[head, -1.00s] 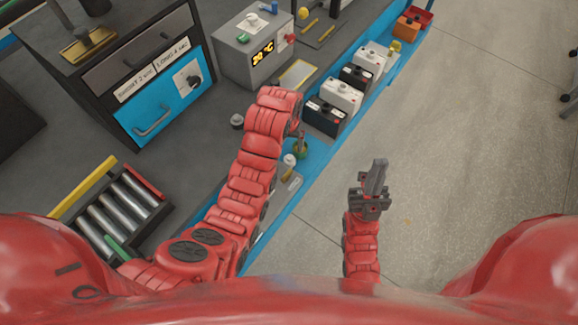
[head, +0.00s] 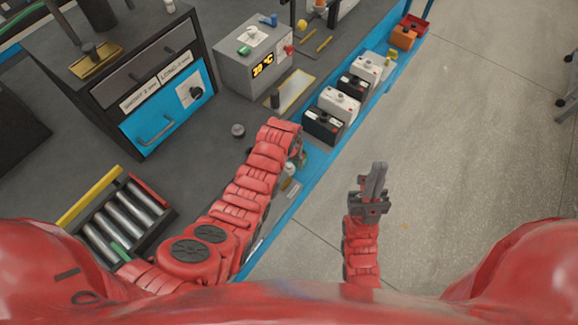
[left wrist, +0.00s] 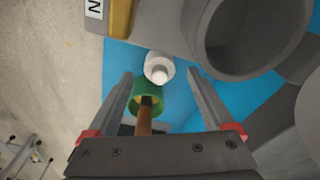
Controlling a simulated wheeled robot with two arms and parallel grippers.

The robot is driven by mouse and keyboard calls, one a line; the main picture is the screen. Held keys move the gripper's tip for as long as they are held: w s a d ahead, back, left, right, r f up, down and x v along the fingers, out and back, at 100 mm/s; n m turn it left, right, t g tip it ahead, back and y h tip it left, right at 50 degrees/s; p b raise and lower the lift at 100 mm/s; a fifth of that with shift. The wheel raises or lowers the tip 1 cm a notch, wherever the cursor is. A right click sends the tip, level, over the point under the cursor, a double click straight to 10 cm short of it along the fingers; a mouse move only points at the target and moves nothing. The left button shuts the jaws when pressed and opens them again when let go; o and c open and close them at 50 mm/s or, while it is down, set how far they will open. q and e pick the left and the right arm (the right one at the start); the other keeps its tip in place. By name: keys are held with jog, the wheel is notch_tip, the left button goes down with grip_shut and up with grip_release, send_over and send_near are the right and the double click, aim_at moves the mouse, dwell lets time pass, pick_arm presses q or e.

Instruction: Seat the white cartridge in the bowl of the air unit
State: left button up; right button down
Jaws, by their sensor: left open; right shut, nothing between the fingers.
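A short white cylinder with a narrower end, seemingly the white cartridge (left wrist: 158,68), shows in the left wrist view between the fingertips of my left gripper (left wrist: 161,74). That gripper is open; I cannot tell whether either finger touches the cylinder. A large grey hollow cup (left wrist: 252,38), possibly the bowl, is beyond the right finger. In the head view a small white piece (head: 290,169) shows beside my left arm, whose gripper is mostly hidden. My right gripper (head: 376,168) is shut and empty over the floor, right of the bench.
A green ring on a brown rod (left wrist: 147,100) lies close to the left finger. Black and white batteries (head: 323,124) line the blue bench edge (head: 272,236).

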pick_arm(q)
jog(key=shift+w+f, duration=0.1)
jog(key=shift+f, duration=0.75)
jog(key=shift+c, duration=0.2)
grip_shut()
jog(key=shift+r, duration=0.15)
